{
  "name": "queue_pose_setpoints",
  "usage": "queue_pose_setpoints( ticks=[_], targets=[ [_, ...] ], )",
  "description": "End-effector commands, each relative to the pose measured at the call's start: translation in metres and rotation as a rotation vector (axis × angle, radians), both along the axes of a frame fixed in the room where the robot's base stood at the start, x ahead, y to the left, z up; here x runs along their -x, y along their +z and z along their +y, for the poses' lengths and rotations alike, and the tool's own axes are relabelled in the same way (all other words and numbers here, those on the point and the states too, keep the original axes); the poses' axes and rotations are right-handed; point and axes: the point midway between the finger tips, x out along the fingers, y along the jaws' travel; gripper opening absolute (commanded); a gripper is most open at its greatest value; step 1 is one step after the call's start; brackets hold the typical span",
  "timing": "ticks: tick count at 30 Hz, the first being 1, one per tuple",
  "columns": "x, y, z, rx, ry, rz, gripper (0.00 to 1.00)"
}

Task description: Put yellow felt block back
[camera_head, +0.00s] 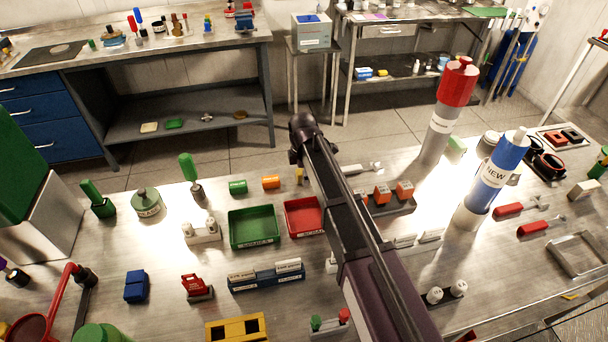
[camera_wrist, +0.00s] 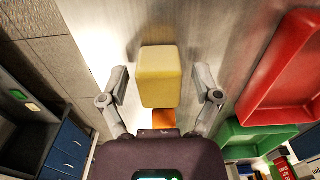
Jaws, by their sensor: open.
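The yellow felt block (camera_wrist: 160,76) is in the middle of the wrist view, upright and seen from above. My gripper (camera_wrist: 163,84) is open, with one finger on each side of the block and a visible gap on both sides. In the head view only a small yellow piece (camera_head: 299,175) shows at the left edge of my arm, and my fingers are hidden there. The block's base and its contact with the table are not clear.
A red tray (camera_head: 303,217) and a green tray (camera_head: 254,228) lie close by on the metal table. Tall red-topped (camera_head: 440,120) and blue-topped (camera_head: 490,180) cylinders stand to the right.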

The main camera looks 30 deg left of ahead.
Motion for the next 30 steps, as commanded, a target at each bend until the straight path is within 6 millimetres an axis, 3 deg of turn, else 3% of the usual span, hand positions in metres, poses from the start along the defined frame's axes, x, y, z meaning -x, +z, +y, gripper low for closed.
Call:
queue_pose_setpoints(
  ticks=[11,30],
  targets=[
    [0.0,0.008,0.0,0.0,0.0,0.0,0.81],
    [0.001,0.058,0.001,0.0,0.001,0.0,0.81]
  ],
)
